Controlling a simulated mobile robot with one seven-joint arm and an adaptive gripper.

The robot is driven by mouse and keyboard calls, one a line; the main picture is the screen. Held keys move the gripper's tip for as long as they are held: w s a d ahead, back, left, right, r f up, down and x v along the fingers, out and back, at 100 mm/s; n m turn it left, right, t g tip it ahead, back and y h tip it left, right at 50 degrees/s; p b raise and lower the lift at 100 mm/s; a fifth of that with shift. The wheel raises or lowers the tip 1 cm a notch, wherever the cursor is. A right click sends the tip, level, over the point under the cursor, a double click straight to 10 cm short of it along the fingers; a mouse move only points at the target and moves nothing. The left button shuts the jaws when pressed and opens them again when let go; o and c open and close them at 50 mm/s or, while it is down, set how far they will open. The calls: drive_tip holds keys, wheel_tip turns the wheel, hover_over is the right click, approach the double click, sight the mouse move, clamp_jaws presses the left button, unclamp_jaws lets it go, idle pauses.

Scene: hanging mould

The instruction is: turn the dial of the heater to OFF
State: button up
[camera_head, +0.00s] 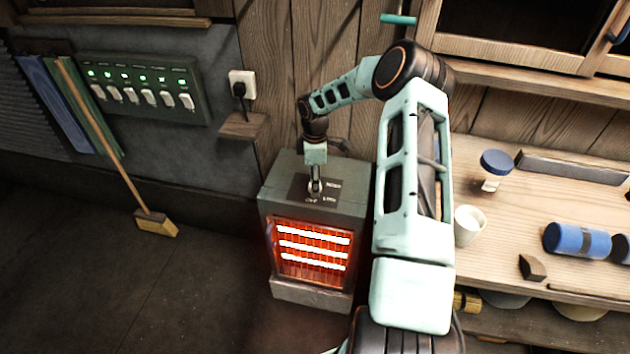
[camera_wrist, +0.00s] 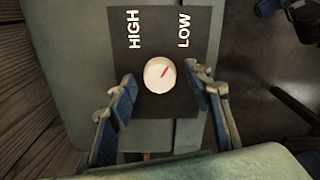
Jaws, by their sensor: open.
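The heater (camera_head: 316,208) is a grey-green box on the floor with glowing orange bars (camera_head: 312,249) in front. On its top is a dark plate (camera_wrist: 187,112) with a round white dial (camera_wrist: 154,80). The dial's red mark points up and right in the wrist view, towards the word LOW; HIGH is printed at upper left. No OFF label is readable in the wrist view. My gripper (camera_wrist: 159,74) is open, pointing down over the plate, with one blue-grey finger on each side of the dial and gaps between. In the head view my gripper (camera_head: 315,186) hides the dial.
A wooden bench (camera_head: 490,240) with a white cup (camera_head: 468,225) and a blue roll (camera_head: 577,240) stands to the right. A switch panel (camera_head: 143,88) with green lights and a broom (camera_head: 155,222) are on the left. The floor before the heater is clear.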

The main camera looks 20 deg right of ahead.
drive_tip(key=shift+f, duration=0.1)
drive_tip(key=shift+c, duration=0.5)
drive_tip(key=c, duration=1)
drive_tip(key=shift+c, duration=0.2)
drive_tip(key=shift+m, duration=0.3)
drive_tip(key=shift+f+m+b, duration=0.1)
drive_tip(key=shift+m+b, duration=0.7)
drive_tip(key=shift+b, duration=0.15)
drive_tip(key=m+b, duration=0.2)
drive_tip(key=m, duration=0.1)
drive_tip(key=shift+w+m, duration=0.1)
drive_tip(key=shift+m, duration=0.2)
drive_tip(key=m+b, duration=0.2)
drive_tip(key=m, duration=0.4)
drive_tip(key=shift+b, duration=0.4)
